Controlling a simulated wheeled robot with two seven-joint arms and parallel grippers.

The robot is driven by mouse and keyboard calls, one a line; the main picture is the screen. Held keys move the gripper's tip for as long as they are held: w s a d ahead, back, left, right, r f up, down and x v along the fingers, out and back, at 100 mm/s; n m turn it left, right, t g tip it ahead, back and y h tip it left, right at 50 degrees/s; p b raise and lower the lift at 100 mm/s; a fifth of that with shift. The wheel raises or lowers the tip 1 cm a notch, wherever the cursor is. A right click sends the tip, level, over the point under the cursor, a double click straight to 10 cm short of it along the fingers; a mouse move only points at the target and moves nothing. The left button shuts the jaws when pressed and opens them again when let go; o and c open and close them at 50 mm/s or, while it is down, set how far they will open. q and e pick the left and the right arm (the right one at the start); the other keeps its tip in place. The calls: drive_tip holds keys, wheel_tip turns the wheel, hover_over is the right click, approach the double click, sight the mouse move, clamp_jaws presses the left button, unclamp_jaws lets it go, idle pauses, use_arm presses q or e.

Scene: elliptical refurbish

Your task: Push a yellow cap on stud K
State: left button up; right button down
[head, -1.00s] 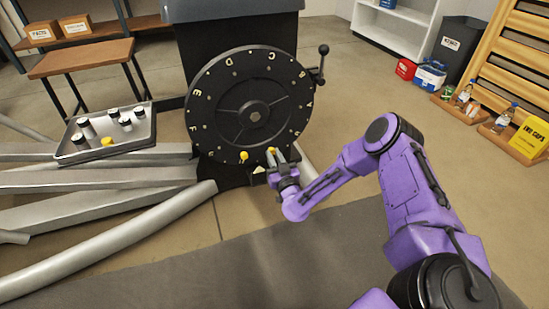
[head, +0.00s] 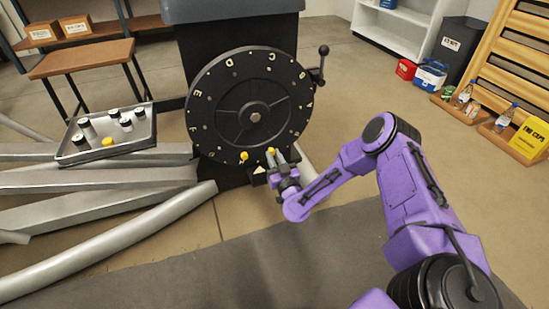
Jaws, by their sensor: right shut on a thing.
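A round black wheel (head: 215,128) with pale letters around its rim stands upright on a dark machine. One yellow cap (head: 243,156) sits at the wheel's lower edge. My right gripper (head: 275,157) is at the wheel's lower right edge, shut on a second yellow cap (head: 270,151). This cap is at or very close to the wheel face; I cannot tell whether it is on a stud. The letter K is too small to make out. Another yellow cap (head: 107,141) lies in the grey tray (head: 135,147) at the left. My left gripper is not in view.
The tray also holds several black and white cylinders (head: 88,128). Long grey metal tubes (head: 110,232) lie on the floor at the left. A crank handle (head: 322,62) sticks out at the wheel's upper right. A yellow bin (head: 530,138) and bottles stand at the far right.

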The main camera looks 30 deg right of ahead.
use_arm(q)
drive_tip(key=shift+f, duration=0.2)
use_arm(e)
drive_tip(key=shift+w+d, duration=0.15)
drive_tip(key=shift+w, duration=0.4)
idle(0.3)
drive_tip(key=c, duration=0.9)
unclamp_jaws()
drive_tip(key=shift+c, duration=0.2)
drive_tip(key=shift+s, duration=0.3)
drive_tip(key=p+v, duration=0.2)
drive_tip(key=v, duration=0.1)
drive_tip(key=shift+s+a+r, duration=0.1)
drive_tip(key=shift+s+a, duration=0.1)
drive_tip(key=shift+s, duration=0.2)
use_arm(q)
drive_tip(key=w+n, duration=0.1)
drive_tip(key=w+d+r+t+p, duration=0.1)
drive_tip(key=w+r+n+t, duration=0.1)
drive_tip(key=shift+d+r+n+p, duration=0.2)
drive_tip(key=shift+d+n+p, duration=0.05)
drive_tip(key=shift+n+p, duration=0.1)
use_arm(e)
drive_tip(key=v, duration=0.6)
drive_tip(key=shift+f, duration=0.25)
